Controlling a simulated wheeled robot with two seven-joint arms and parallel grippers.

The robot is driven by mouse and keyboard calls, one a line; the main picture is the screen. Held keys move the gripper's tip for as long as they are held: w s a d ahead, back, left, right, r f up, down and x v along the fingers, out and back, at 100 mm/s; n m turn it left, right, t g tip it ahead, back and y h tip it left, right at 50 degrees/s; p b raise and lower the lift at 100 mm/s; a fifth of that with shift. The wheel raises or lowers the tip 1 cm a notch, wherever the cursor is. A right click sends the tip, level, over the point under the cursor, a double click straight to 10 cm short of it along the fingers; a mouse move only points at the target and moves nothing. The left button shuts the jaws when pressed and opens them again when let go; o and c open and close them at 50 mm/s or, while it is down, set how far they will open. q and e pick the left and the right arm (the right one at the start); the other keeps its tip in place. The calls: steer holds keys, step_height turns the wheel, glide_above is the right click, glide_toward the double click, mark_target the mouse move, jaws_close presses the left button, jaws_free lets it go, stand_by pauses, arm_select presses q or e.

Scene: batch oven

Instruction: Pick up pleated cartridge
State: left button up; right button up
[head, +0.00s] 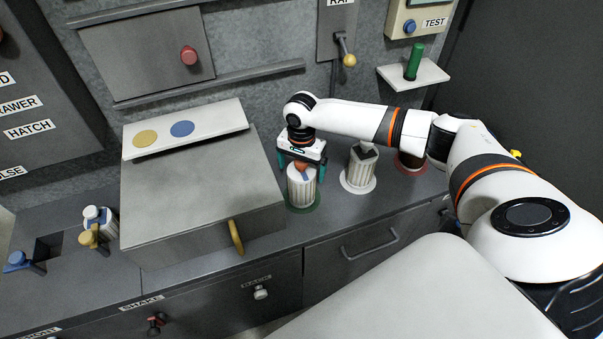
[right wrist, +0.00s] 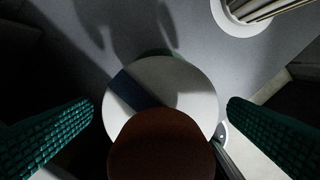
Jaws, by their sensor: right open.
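A white pleated cartridge (head: 302,193) stands upright on a green ring on the counter. It has a reddish-brown knob and a blue stripe on its white top. My right gripper (head: 301,169) is directly above it, pointing down, with its teal fingers open on either side of the top. In the right wrist view the cartridge's round top (right wrist: 190,85) and brown knob (right wrist: 162,150) lie between the two open fingers, with gaps on both sides. My left gripper is not in view.
A dark reddish item (head: 410,160) stands on a red ring further right, partly behind my arm. A grey box (head: 195,190) with a yellow handle stands to the left. A shelf with a green cylinder (head: 414,62) is on the wall. Drawers (head: 360,250) lie below.

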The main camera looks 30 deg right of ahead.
steer(key=c, duration=1.7)
steer(key=shift+r, duration=0.15)
